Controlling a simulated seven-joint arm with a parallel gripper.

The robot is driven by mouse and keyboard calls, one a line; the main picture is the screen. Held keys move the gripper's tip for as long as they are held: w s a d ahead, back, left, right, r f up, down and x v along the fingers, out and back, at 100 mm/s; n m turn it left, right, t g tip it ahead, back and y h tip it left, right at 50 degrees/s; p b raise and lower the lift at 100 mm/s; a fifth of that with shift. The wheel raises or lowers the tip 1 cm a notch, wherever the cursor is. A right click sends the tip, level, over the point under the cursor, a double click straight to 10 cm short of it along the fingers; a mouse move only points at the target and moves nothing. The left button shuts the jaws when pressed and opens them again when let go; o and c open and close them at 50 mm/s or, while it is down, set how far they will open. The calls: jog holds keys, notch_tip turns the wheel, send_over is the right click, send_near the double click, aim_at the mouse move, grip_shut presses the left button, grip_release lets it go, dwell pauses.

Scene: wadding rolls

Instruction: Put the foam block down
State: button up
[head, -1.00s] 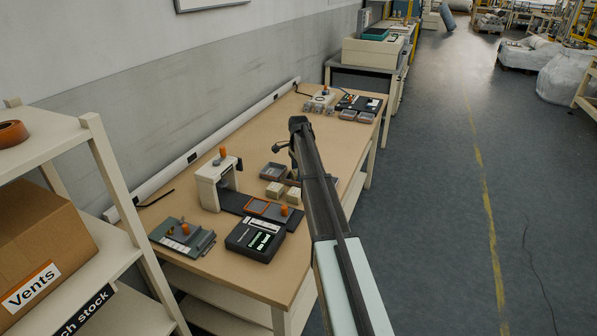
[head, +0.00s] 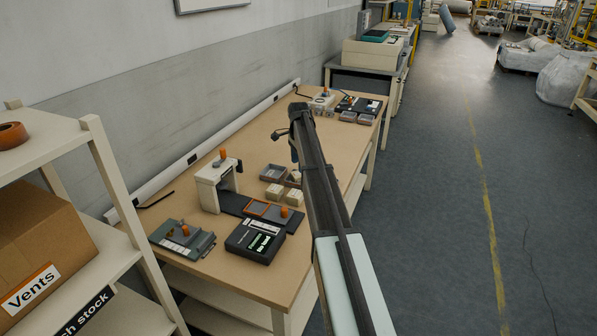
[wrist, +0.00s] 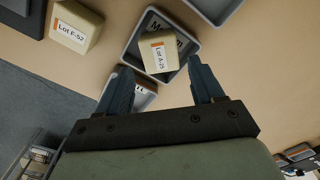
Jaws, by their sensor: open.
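A pale foam block (wrist: 158,55) labelled "Lot A-25" with an orange stripe sits tilted in a grey tray (wrist: 133,48) in the wrist view. My gripper (wrist: 158,78) is open, with its two dark fingers apart at the near side of this block and nothing between them. A second pale block (wrist: 75,27) labelled "Lot F-52" stands beside the tray on the tan tabletop. In the head view, two pale blocks (head: 274,191) and (head: 294,197) show near small trays (head: 272,173); the gripper's fingers are largely hidden there by my arm.
Another grey tray (wrist: 140,92) lies partly behind my fingers, and one (wrist: 216,10) is at the top edge. A dark device with a screen (head: 255,240), a white arch-shaped fixture (head: 212,186) and a grey-green fixture (head: 182,240) stand on the bench. Open tabletop (head: 245,130) lies farther back.

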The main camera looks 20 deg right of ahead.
notch_tip(320, 180, up, 7)
jog(key=shift+r, duration=0.15)
dwell(0.6)
